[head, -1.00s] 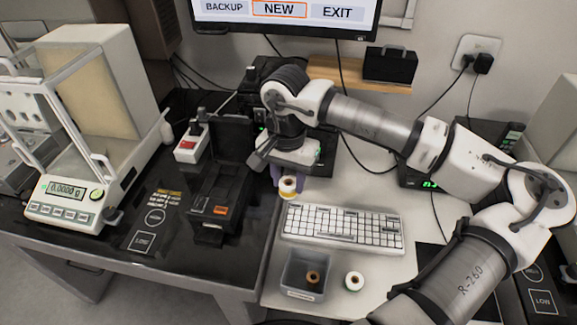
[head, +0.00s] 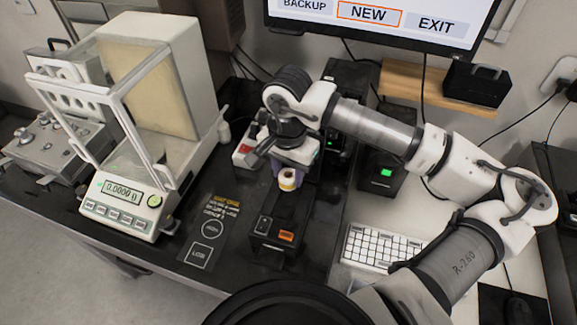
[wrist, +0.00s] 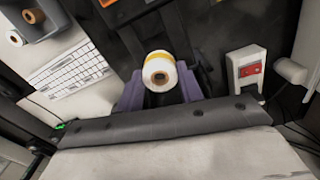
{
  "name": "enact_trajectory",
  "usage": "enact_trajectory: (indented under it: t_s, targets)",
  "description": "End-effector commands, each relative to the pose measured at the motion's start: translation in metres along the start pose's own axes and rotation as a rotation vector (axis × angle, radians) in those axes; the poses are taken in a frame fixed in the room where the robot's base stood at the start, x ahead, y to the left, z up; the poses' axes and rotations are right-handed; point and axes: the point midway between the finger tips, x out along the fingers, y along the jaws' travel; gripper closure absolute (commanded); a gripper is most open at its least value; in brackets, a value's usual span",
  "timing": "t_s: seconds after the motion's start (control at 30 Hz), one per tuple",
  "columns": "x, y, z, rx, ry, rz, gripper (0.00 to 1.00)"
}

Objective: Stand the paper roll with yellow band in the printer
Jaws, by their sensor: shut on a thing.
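The paper roll with yellow band (head: 287,180) is white with a brown core, and it is upright. My gripper (head: 289,183) is shut on it, one purple finger on each side. The wrist view shows the roll (wrist: 160,72) between the purple fingers, with its core end facing the camera. The black printer (head: 263,226) with an orange button sits on the dark table. In the head view the roll appears just behind the printer's front part. My gripper and the roll hide much of the printer's inside, and I cannot tell whether the roll touches it.
A glass-cased balance (head: 125,190) stands to the left. A white box with a red switch (wrist: 247,72) is close to the gripper. A white keyboard (head: 378,248) lies to the right. Other rolls (wrist: 31,16) show at the wrist view's upper left. A monitor (head: 390,20) stands behind.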

Motion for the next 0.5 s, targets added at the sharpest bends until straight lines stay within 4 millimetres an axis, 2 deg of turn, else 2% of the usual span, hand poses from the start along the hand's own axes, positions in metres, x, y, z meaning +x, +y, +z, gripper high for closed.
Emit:
enact_trajectory:
  t_s: [0.27,0.5]
  targets:
    - [0.017,0.000,0.000,0.000,-0.002,-0.001,0.86]
    - [0.041,0.000,0.001,0.000,-0.003,-0.001,0.86]
